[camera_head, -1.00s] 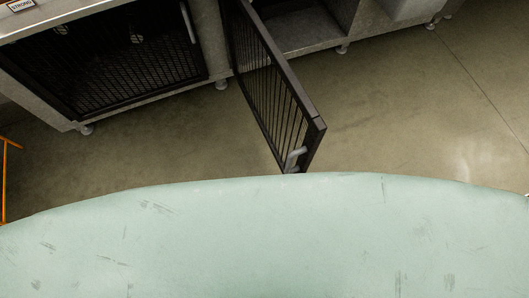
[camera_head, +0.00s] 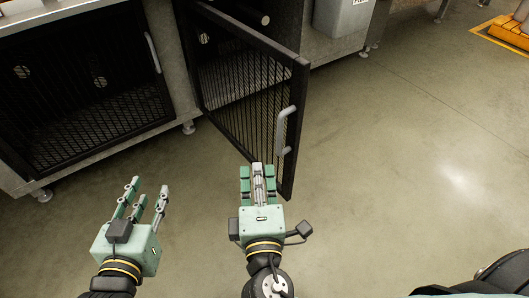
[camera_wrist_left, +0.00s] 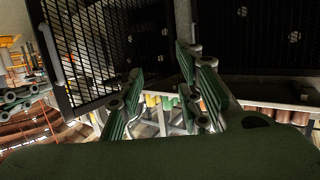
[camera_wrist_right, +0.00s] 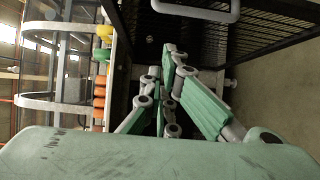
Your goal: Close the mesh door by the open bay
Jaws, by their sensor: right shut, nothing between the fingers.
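The mesh door (camera_head: 240,85) is black-framed and stands swung out from the open bay (camera_head: 207,40). Its grey bar handle (camera_head: 285,130) is near the free edge. The door also shows in the left wrist view (camera_wrist_left: 92,55), and its handle crosses the top of the right wrist view (camera_wrist_right: 196,12). My right gripper (camera_head: 257,168) is shut and empty, in front of the door's lower part near the free edge; I cannot tell whether it touches. My left gripper (camera_head: 148,187) is open and empty, left of the door and apart from it.
A shut mesh door (camera_head: 85,85) with a handle covers the bay to the left. A grey bin (camera_head: 342,18) is at the cabinet's right. Cabinet feet (camera_head: 188,127) stand on the floor. The concrete floor (camera_head: 400,160) to the right is clear.

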